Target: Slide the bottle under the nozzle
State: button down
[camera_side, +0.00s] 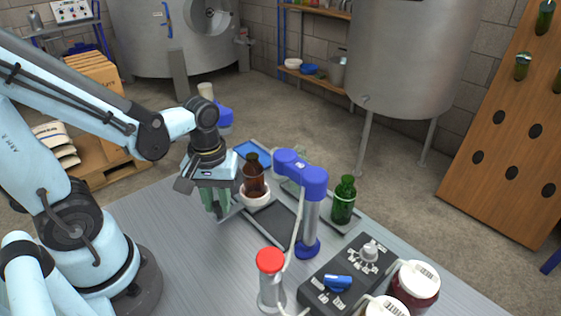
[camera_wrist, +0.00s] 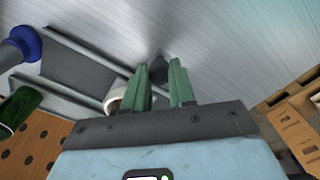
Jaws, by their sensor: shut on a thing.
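The nozzle stand has a blue head (camera_side: 302,172) on a grey post; the bottle is left of the head, and the outlet cannot be made out. My gripper (camera_side: 215,203) points down just left of the holder, apart from the bottle. In the wrist view its green fingers (camera_wrist: 162,85) close around a small dark grey piece (camera_wrist: 158,71), whose full shape is hidden.
A green bottle (camera_side: 343,200) stands right of the nozzle post. A red-topped cylinder (camera_side: 270,278), a control box (camera_side: 350,274) and jars (camera_side: 415,286) stand at the front right. A blue-bottomed tray (camera_side: 253,150) lies behind the brown bottle. The table's front left is clear.

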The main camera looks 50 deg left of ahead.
jog(key=shift+d, duration=5.3)
jog(key=c, duration=0.9)
grip_release()
jog(key=shift+a+r, duration=0.1)
jog(key=shift+r, duration=0.05)
jog(key=shift+r, duration=5.9)
jog(key=w+a+m+t, duration=0.2)
jog(key=m, duration=0.1)
jog(key=w+a+f+m+t, duration=0.1)
jog(key=w+a+m+t, duration=0.1)
jog(key=a+m, duration=0.1)
jog(key=w+a+f+m+t, duration=0.1)
jog(key=w+a+m+t, duration=0.1)
jog(key=a+m+t, duration=0.1)
jog(key=shift+a+f, duration=0.15)
jog(key=shift+a, duration=0.05)
